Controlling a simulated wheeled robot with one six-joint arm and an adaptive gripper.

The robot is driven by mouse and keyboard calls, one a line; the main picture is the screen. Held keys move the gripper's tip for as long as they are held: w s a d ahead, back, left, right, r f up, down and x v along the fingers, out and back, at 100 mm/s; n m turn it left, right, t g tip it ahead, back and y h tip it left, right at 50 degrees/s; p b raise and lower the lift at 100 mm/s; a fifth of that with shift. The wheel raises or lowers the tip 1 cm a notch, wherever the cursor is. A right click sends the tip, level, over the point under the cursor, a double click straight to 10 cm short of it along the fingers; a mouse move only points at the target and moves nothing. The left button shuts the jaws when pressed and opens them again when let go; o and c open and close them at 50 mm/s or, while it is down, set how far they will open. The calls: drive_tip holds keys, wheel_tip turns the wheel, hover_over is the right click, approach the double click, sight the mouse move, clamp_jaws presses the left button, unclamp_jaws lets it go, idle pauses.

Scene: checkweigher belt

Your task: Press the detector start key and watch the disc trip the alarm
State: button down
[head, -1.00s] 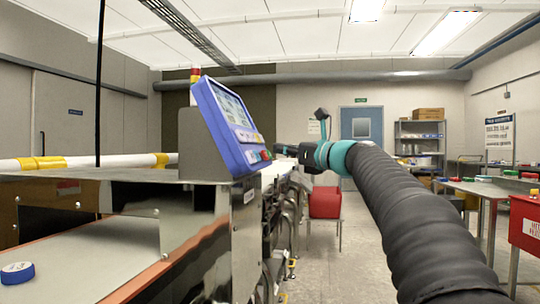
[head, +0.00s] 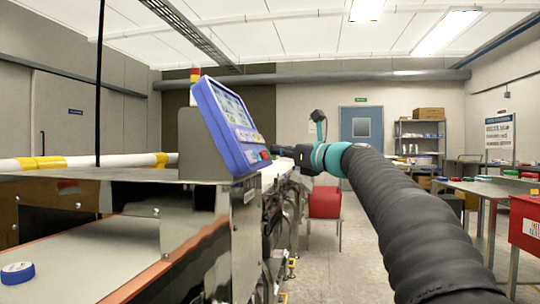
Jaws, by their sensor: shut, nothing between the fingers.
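The blue control panel (head: 224,125) with a screen and several keys stands tilted on the steel housing. A red key (head: 264,155) is at its lower right edge. My gripper (head: 274,150) is at the lower right of the panel, its tip close to the red key; whether it touches cannot be told. It is shut and holds nothing. A blue disc (head: 17,273) with a pale top lies on the belt (head: 85,262) at the lower left. The alarm light (head: 195,75), red over yellow, shows behind the panel; whether it is lit is unclear.
The steel detector housing (head: 130,188) stands between the disc and the panel. A table (head: 481,188) and a red bin (head: 525,226) are at the right. The middle floor is open.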

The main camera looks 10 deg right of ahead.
drive_tip(key=shift+a, duration=0.1)
idle(0.3)
drive_tip(key=shift+s+d+r+p, duration=0.15)
drive_tip(key=shift+d+r+p, duration=0.15)
drive_tip(key=shift+d+p, duration=0.3)
drive_tip(key=shift+d, duration=0.15)
drive_tip(key=d+r+p, duration=0.1)
drive_tip(key=s+d+p, duration=0.1)
drive_tip(key=d, duration=0.1)
drive_tip(key=d+r+p, duration=0.1)
drive_tip(key=d, duration=0.1)
drive_tip(key=shift+s+r, duration=0.35)
drive_tip(key=shift+n, duration=0.3)
